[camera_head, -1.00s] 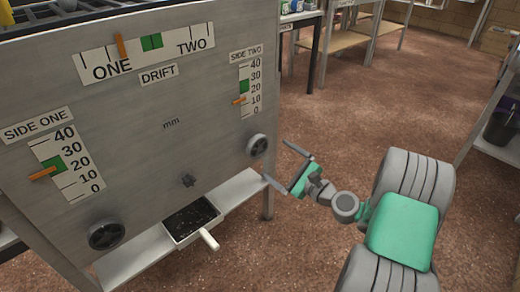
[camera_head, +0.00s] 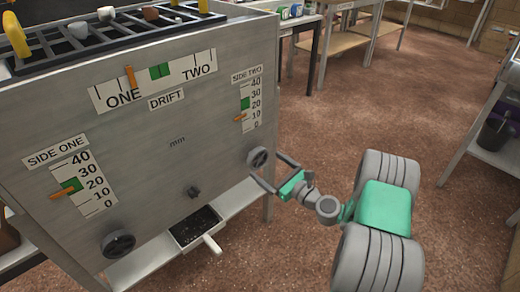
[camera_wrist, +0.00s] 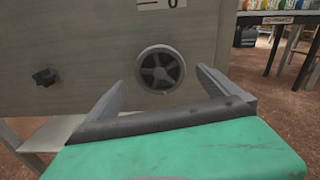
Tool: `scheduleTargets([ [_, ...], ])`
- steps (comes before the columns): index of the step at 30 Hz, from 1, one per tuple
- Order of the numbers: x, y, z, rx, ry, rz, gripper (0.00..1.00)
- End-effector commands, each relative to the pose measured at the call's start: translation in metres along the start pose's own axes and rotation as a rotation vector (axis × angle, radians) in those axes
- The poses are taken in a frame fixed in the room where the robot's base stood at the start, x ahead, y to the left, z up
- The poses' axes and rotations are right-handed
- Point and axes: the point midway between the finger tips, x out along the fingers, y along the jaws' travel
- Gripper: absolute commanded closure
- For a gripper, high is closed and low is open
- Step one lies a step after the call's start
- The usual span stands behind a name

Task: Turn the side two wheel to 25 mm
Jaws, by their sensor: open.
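The side two wheel (camera_head: 258,158) is a dark spoked handwheel low on the right of the grey metal panel. In the wrist view the wheel (camera_wrist: 160,69) sits ahead of my gripper, between the lines of its two fingers. My gripper (camera_head: 268,171) is open, with its fingertips close to the wheel; I cannot tell whether they touch it. It also shows in the wrist view (camera_wrist: 160,82). The side two scale (camera_head: 248,105) runs from 0 to 40, with a green band a little above 20. Its orange pointer (camera_head: 240,118) stands near 10.
The side one wheel (camera_head: 118,244) and side one scale (camera_head: 82,187) are at the left. The drift scale (camera_head: 155,78) is above. A small knob (camera_head: 193,192) and a handled tray (camera_head: 197,228) lie between the wheels. Open floor is at the right.

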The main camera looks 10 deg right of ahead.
Motion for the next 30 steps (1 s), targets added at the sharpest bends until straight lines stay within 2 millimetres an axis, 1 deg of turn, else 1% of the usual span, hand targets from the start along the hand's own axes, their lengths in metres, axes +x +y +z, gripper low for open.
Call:
scheduleTargets([
  [1, 0.0, -0.001, 0.011, 0.104, 0.003, 0.0, 0.0],
  [2, 0.0, -0.001, 0.011, 0.172, 0.003, 0.0, 0.0],
  [3, 0.0, 0.0, 0.003, 0.254, 0.001, 0.0, 0.0],
  [6, 0.0, 0.0, 0.0, 0.425, 0.001, 0.0, 0.0],
  [9, 0.0, 0.0, -0.001, 0.499, 0.0, 0.0, 0.0],
  [20, 0.001, 0.0, 0.0, 0.499, 0.0, 0.001, 0.0],
  [30, 0.019, 0.001, 0.0, 0.498, 0.001, 0.002, 0.0],
])
